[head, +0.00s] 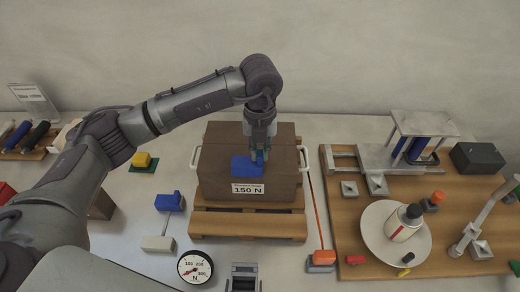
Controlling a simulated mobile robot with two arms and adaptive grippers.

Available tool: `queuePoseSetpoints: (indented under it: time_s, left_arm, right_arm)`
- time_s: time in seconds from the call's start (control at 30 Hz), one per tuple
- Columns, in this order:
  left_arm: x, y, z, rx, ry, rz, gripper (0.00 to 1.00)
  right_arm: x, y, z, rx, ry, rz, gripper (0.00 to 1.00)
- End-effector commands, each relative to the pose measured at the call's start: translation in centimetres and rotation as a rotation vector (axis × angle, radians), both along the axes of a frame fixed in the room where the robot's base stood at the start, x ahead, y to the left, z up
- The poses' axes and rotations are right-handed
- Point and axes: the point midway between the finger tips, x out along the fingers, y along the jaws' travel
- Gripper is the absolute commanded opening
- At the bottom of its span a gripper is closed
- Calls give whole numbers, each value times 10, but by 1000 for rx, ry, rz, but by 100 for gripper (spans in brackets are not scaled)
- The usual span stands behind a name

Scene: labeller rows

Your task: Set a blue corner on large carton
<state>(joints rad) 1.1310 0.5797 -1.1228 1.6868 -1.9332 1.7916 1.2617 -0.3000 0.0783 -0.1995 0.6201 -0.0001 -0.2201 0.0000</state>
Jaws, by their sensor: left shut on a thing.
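The large carton (220,162) is a brown box with a white "150 N" label, standing on a wooden pallet (248,223) in the middle of the table. My left gripper (260,155) reaches down over the carton and is shut on a blue corner (244,168). The blue corner is at the carton's top front edge, above the label. I cannot tell whether it touches the carton. My right gripper is out of view.
A dial gauge (195,267) lies in front of the pallet. An orange strap-like bar (317,215) runs along the carton's right. A wooden board (350,225) at right carries a round white plate (378,241) with a bottle and a metal press.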

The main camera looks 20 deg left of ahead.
Motion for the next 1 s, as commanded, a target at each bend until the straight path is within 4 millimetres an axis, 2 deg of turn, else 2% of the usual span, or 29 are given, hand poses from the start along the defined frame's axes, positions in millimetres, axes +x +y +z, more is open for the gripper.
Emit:
queuePoseSetpoints:
  time_s: [0.93,0.97,1.0]
  left_arm:
    - [0,0,-25,0,0,0,0]
    - [0,0,-24,0,0,0,19]
    - [0,0,-23,0,0,0,25]
  right_arm:
    - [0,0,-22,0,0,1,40]
    - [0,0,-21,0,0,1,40]
    - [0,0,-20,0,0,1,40]
